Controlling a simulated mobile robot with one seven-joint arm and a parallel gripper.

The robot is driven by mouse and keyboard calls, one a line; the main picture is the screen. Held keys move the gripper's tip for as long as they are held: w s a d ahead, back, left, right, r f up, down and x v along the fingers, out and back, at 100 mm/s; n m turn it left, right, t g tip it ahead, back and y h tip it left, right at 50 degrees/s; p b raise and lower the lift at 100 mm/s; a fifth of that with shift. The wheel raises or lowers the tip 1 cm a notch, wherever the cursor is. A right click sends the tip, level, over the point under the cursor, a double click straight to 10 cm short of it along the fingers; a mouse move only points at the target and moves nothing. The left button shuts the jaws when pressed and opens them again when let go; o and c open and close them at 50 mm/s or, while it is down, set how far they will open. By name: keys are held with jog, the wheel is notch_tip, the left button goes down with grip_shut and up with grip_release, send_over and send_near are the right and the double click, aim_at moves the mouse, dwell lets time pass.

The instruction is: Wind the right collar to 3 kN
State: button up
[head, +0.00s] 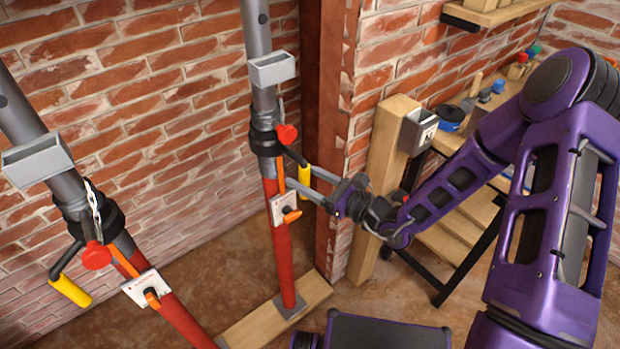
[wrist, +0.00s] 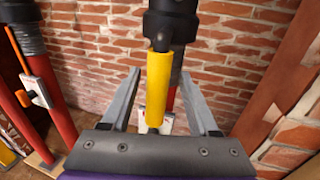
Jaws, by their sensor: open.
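The right prop is a grey tube (head: 257,40) over a red tube (head: 284,255). Its black collar (head: 264,138) carries a red knob (head: 287,133) and a crank with a yellow handle (head: 304,181). My gripper (head: 301,177) is at that handle, coming from the right. In the wrist view the yellow handle (wrist: 158,88) stands between my two open fingers, with a visible gap on each side. Below the collar is a white plate (head: 283,210) with an orange pointer; its reading is too small to tell. A grey box (head: 271,69) sits on the tube above.
A similar left prop has its own collar (head: 92,222) and yellow handle (head: 70,291). A wooden sole plank (head: 255,325) lies under the props. A brick pier (head: 336,130) stands just right of the right prop. A bench with tools (head: 452,118) is farther right.

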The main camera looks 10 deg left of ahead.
jog(key=v, duration=1.7)
jog(key=shift+d, duration=0.2)
jog(key=shift+s, duration=0.1)
